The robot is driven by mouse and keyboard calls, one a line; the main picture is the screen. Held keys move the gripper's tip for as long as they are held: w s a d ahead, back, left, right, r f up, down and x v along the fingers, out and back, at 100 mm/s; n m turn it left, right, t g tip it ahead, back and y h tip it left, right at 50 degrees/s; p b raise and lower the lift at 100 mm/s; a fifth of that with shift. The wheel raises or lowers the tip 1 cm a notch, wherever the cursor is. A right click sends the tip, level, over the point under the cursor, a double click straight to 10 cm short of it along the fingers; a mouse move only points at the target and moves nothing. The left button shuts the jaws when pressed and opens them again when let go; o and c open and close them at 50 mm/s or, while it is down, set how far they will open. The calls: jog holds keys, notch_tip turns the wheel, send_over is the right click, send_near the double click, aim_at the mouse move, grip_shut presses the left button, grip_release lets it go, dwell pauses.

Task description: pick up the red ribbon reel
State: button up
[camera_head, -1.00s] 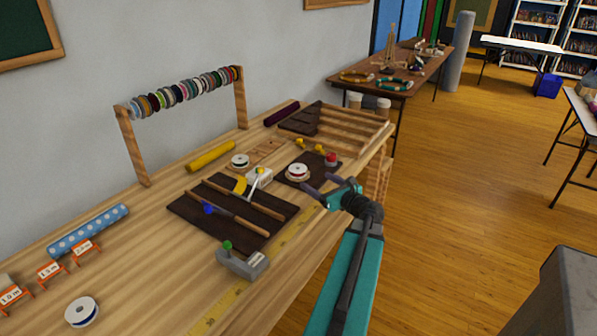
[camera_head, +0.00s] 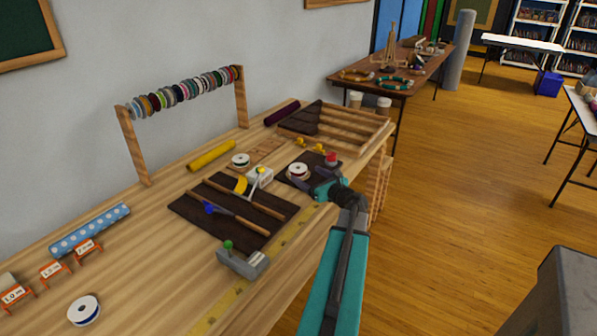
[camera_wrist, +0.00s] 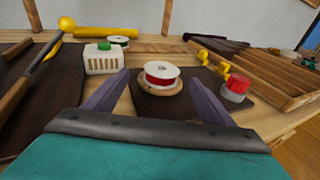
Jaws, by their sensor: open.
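The red ribbon reel (camera_wrist: 161,76) has white flanges and red ribbon. In the wrist view it lies flat on a round wooden base on a dark mat (camera_wrist: 235,100). It also shows in the head view (camera_head: 298,170), where its red is hard to make out. My gripper (camera_wrist: 160,95) is open, with its two purple fingers on either side of the reel in the wrist view. The fingertips look short of the reel and do not visibly touch it. In the head view my gripper (camera_head: 308,183) is just in front of the reel, at the table's front side.
A white box with a green top (camera_wrist: 101,59) stands left of the reel. A red-capped jar (camera_wrist: 236,88) stands close on the right, with yellow pieces (camera_wrist: 205,58) behind it. Another reel (camera_head: 240,160) lies behind left. A slatted wooden tray (camera_head: 350,130) is at the back right.

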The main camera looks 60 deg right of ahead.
aim_at(301, 170)
jog(key=shift+d+p+x, duration=0.2)
jog(key=shift+p+x, duration=0.5)
jog(key=shift+x, duration=1.85)
jog(key=c, duration=1.2)
jog(key=shift+r, duration=0.15)
jog(key=shift+r, duration=0.7)
jog(key=shift+s+a+r+b, duration=0.1)
jog(key=shift+s+r+b, duration=0.4)
jog(key=shift+r, duration=0.5)
jog(key=s, duration=0.5)
jog(key=s+a+r+b, duration=0.1)
jog(key=s, duration=0.4)
jog(key=s+a+b, duration=0.1)
jog(key=s, duration=0.4)
jog(key=shift+r, duration=0.2)
